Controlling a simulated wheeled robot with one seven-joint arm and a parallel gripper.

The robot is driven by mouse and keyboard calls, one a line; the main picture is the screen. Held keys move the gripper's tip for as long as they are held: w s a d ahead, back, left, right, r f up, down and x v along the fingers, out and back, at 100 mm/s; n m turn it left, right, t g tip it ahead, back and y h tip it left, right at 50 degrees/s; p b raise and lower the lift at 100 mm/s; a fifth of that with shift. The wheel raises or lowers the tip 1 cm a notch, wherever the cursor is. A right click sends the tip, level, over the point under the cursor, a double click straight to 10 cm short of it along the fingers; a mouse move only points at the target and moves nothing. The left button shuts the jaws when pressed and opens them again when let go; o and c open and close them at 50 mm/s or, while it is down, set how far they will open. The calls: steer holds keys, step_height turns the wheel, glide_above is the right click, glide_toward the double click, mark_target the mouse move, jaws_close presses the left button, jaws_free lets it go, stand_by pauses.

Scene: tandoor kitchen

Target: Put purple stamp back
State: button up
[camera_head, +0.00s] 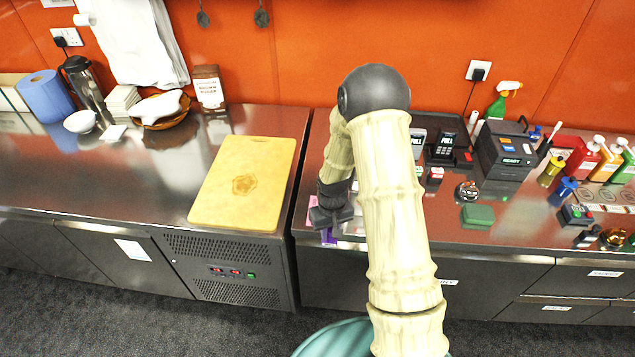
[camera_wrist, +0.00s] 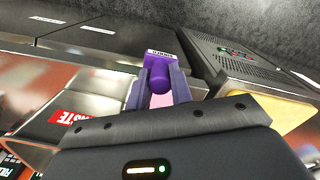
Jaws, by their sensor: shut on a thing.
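The purple stamp shows in the wrist view (camera_wrist: 161,77), its knob between the two fingers and its labelled block just beyond the fingertips. My gripper (camera_wrist: 162,88) is shut on it. In the head view my gripper (camera_head: 331,214) is at the front left of the right-hand steel counter, and a bit of the purple stamp (camera_head: 328,237) shows below it by the counter's front edge. A pink surface (camera_head: 313,216) shows beside the gripper on the counter. I cannot tell whether the stamp touches anything below it. My arm hides part of the counter.
A wooden board (camera_head: 243,185) lies on the left counter, across a narrow gap. Right of my arm stand a black machine (camera_head: 504,152), a green block (camera_head: 478,215), a yellow stamp-like piece (camera_head: 551,170), a blue one (camera_head: 563,190) and several sauce bottles (camera_head: 583,157).

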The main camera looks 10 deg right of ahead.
mark_target(330, 241)
steer(key=shift+m, duration=0.8)
steer(key=shift+d+f, duration=0.1)
steer(key=shift+f, duration=2.3)
